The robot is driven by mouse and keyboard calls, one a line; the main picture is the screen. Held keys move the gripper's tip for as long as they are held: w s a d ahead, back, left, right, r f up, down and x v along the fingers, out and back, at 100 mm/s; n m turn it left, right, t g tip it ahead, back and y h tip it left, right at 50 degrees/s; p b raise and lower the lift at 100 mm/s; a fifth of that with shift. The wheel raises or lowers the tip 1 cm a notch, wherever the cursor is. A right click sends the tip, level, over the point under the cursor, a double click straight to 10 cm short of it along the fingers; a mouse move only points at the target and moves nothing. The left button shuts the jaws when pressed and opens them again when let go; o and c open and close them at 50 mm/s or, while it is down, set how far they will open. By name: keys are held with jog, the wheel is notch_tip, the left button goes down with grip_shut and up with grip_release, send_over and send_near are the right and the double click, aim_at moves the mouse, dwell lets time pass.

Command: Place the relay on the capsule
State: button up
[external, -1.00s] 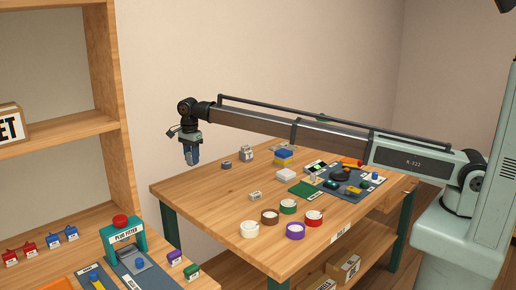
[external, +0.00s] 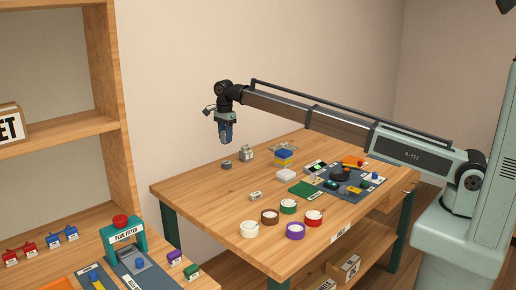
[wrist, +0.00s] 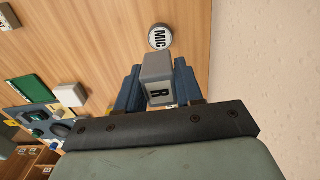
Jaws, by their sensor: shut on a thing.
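The relay (wrist: 156,68) is a grey block with a black "R" on a pale label. My gripper (wrist: 157,88) is shut on it, with a blue finger on each side. In the external view, my gripper (external: 226,138) hangs above the far left part of the table; the relay cannot be made out between its fingers there. The capsule (wrist: 160,36), a round grey disc marked "MIC", lies on the table just past the relay in the wrist view. In the external view the capsule (external: 227,164) is below my gripper, apart from it.
A grey block-like part (external: 246,153) stands close right of the capsule. A blue and yellow stack (external: 283,157), a white box (external: 286,175), a green board (external: 302,189) and several coloured rolls (external: 270,216) lie further right and forward. Bare wood surrounds the capsule's left and front.

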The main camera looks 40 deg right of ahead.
notch_tip(320, 180, down, 9)
jog(key=shift+r, duration=0.1)
dwell(0.4)
jog(key=o, duration=1.1)
jog(key=shift+f, duration=0.2)
notch_tip(320, 180, up, 12)
jog(key=shift+r, duration=0.15)
